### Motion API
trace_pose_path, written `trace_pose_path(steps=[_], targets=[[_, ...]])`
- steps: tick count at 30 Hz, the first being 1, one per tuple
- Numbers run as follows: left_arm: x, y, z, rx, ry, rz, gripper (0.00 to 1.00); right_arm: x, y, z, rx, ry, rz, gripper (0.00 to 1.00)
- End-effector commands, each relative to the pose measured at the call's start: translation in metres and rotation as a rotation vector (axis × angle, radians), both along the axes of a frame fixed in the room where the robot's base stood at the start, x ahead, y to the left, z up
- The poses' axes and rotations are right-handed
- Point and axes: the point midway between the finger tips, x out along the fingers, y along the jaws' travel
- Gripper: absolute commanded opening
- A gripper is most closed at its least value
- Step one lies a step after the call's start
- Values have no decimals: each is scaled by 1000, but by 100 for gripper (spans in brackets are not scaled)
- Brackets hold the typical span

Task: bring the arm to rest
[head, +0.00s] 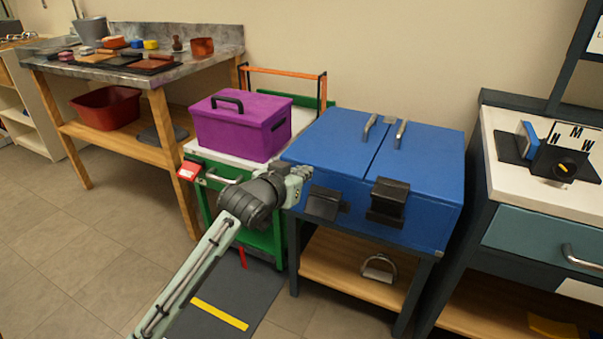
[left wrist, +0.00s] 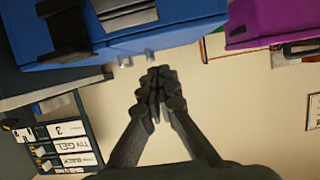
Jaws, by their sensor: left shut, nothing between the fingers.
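My left arm (head: 190,275) reaches in from the bottom left of the head view. Its left gripper (head: 299,176) is in front of the near left corner of the blue two-lid chest (head: 335,135), and its fingers are hard to make out there. In the left wrist view the fingers (left wrist: 157,82) are closed together with nothing between them. The blue chest (left wrist: 200,14) fills the top of that view, close to the fingertips. I cannot tell whether they touch it. My right gripper is not in view.
A purple toolbox (head: 243,127) stands on a green cart (head: 262,240) to the left. A metal stirrup (head: 379,268) lies on the shelf under the chest. A workbench (head: 90,66) stands at the left and a white-topped cabinet (head: 500,140) at the right. Floor (head: 70,245) at left is clear.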

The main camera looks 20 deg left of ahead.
Motion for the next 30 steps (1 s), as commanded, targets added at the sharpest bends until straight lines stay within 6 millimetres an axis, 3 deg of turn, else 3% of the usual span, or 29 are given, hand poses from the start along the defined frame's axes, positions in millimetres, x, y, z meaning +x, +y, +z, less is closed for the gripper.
trace_pose_path(steps=[6,22,26,30], targets=[[-12,0,5,0,1,0,0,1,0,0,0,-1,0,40],[-13,1,-2,2,13,2,0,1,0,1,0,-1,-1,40],[-22,6,-48,18,96,13,0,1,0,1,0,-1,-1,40],[-53,15,-139,59,267,28,0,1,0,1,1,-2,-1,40]])
